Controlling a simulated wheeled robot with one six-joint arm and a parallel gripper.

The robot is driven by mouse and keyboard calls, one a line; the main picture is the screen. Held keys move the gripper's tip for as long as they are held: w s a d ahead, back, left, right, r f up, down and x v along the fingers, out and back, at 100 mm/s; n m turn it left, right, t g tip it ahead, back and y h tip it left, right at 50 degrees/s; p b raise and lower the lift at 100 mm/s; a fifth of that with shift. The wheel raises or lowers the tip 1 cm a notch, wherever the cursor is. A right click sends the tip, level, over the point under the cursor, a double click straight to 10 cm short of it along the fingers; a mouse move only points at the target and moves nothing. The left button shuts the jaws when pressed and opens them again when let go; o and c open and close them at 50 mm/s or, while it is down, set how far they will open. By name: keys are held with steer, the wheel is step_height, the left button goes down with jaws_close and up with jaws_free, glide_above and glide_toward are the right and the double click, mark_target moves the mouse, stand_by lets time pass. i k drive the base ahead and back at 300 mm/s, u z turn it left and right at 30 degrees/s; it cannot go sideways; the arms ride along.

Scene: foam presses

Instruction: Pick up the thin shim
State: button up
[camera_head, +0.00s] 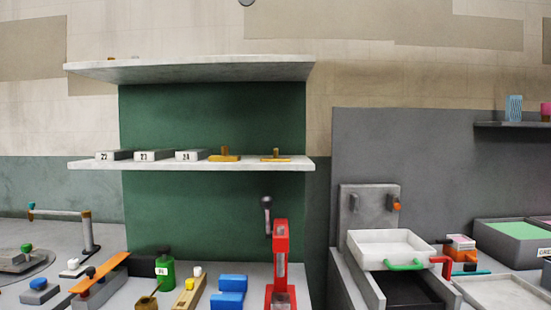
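Two brass-yellow pieces with upright knobs sit on the middle shelf. The left piece (224,157) has the thicker base; the right piece (276,159) is flatter and looks like the thin shim, though no label shows on it. It rests near the shelf's right end, apart from the other piece. My gripper is not in this view.
Several numbered grey blocks (154,156) stand left of the brass pieces on the white shelf (190,165). An upper shelf (200,68) overhangs them. Below are a red press (281,250), blue blocks (230,283), a green bottle (166,271) and a white tray (385,248).

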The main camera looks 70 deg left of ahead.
mark_target(276, 158)
steer(key=u, duration=0.4)
steer(key=i, duration=0.7)
steer(key=u, duration=0.6)
